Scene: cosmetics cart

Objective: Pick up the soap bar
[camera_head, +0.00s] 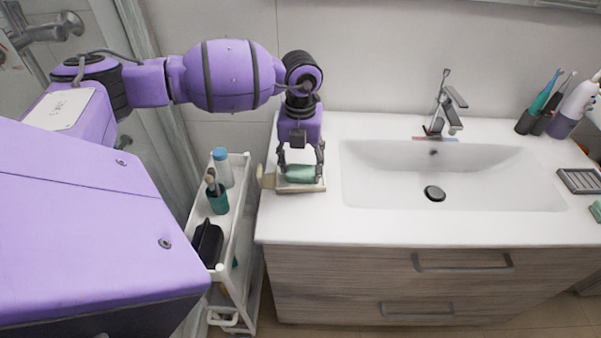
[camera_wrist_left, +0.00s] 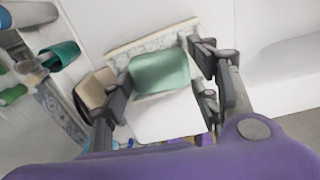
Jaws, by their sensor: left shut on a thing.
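The soap bar (camera_head: 300,174) is green and lies at the left end of the white countertop, over a small light tray (camera_head: 301,188). My left gripper (camera_head: 301,172) reaches down from above with a finger on each side of the soap, shut on it. In the left wrist view the green soap bar (camera_wrist_left: 160,73) sits between the two dark fingers of my left gripper (camera_wrist_left: 166,82). The tray's patterned rim (camera_wrist_left: 150,42) shows behind it. I cannot tell whether the soap is clear of the tray. My right gripper is not in view.
A white cart (camera_head: 237,215) with a blue-capped bottle (camera_head: 222,168), a teal cup (camera_head: 217,200) and a black item (camera_head: 207,243) stands left of the counter. The sink (camera_head: 455,180) and faucet (camera_head: 444,105) are to the right. A beige object (camera_head: 265,177) touches the tray's left side.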

